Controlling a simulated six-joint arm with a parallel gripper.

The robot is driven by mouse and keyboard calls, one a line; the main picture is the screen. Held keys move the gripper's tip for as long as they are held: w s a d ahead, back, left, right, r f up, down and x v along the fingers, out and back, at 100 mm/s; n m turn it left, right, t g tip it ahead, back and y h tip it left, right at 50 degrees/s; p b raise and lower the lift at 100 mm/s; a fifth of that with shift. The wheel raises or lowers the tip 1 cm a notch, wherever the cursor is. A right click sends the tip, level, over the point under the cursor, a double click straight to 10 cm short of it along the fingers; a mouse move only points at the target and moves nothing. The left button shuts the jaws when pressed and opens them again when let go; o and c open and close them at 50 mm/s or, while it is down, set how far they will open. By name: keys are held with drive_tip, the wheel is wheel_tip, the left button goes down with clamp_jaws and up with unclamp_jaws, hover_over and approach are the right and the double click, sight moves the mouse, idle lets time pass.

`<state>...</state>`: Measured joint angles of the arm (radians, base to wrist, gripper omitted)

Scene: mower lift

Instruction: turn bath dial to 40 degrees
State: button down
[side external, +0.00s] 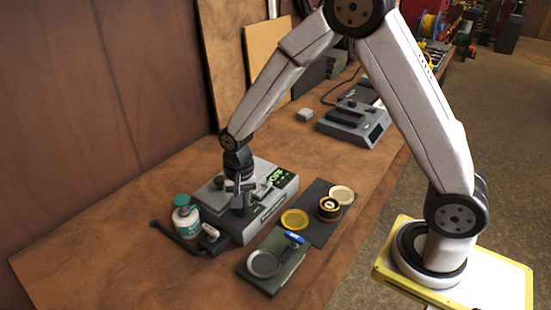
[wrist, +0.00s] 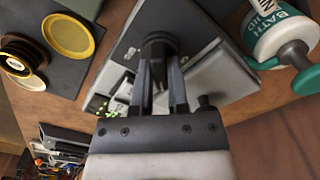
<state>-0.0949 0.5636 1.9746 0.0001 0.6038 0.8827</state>
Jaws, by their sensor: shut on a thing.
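The bath unit is a grey box (side external: 265,218) on the wooden bench in the side external view, with a green-lit display (side external: 276,177) that seems to read OFF. My gripper (side external: 240,205) points down over the front part of the unit. In the wrist view my gripper (wrist: 160,85) has its two fingers shut on a dark round dial (wrist: 158,48) that stands up from the unit's top. The dial's markings are hidden. In the side external view the fingers cover most of the dial.
A white bottle with a teal cap (side external: 185,215), labelled bath fluid in the wrist view (wrist: 282,35), stands close left of the unit. A dark mat (side external: 318,235) with yellow and cream dishes lies to the right. A green-grey block with a round dish (side external: 265,265) sits in front. Another grey device (side external: 353,125) stands farther back.

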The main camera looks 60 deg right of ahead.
drive_tip(key=c, duration=0.6)
unclamp_jaws()
drive_tip(key=shift+r, duration=0.15)
drive_tip(key=shift+r, duration=3.8)
drive_tip(key=shift+s, duration=0.1)
drive_tip(key=s+d+n+t, duration=0.1)
drive_tip(key=s+n, duration=0.2)
drive_tip(key=s, duration=0.1)
drive_tip(key=s+d+f+n, duration=0.1)
drive_tip(key=s+n, duration=0.2)
drive_tip(key=s, duration=0.1)
drive_tip(key=s+d+n+t, duration=0.1)
drive_tip(key=s+d+n, duration=0.1)
drive_tip(key=s+n, duration=0.1)
drive_tip(key=shift+s+f+t, duration=0.25)
drive_tip(key=shift+s+t, duration=0.05)
drive_tip(key=shift+s, duration=0.55)
